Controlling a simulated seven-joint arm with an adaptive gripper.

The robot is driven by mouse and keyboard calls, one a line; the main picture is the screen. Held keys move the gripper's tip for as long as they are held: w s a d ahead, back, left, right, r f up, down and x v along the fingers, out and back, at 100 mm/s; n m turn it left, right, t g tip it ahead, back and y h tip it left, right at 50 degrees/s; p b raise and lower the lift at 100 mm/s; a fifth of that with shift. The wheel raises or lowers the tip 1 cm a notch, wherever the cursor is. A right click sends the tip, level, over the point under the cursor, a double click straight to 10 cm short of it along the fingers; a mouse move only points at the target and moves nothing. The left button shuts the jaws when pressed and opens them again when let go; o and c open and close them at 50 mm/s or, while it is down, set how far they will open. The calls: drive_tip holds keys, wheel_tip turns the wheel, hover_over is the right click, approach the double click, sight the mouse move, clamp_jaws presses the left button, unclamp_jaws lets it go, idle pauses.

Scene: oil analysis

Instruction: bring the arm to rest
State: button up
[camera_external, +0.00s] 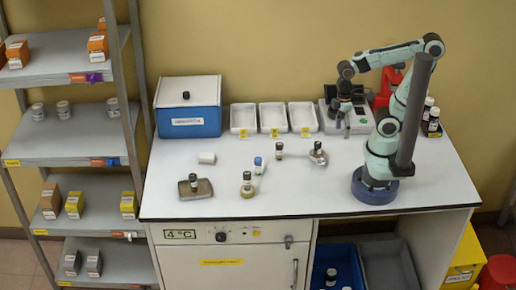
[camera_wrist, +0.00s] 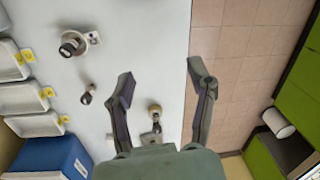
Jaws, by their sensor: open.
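My gripper (camera_external: 342,122) hangs below my folded arm at the right part of the white table (camera_external: 290,190), in front of a grey instrument (camera_external: 329,118). In the wrist view its two fingers (camera_wrist: 160,68) are spread wide apart with nothing between them. Part of the gripper blends with the dark instrument behind it in the external view. Small dark-capped bottles stand on the table, apart from the fingers, one of them on a metal holder (camera_external: 318,158).
A blue box (camera_external: 190,125) and three white trays (camera_external: 243,132) line the back. A bottle on a metal plate (camera_external: 204,189), another bottle (camera_external: 247,190), a blue-capped vial (camera_external: 258,167) and a white cylinder (camera_external: 207,158) stand left. The table's front right is clear.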

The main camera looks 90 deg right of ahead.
drive_tip(key=shift+s+a+r+m, duration=0.15)
drive_tip(key=shift+s+a+m, duration=0.55)
drive_tip(key=shift+s, duration=0.25)
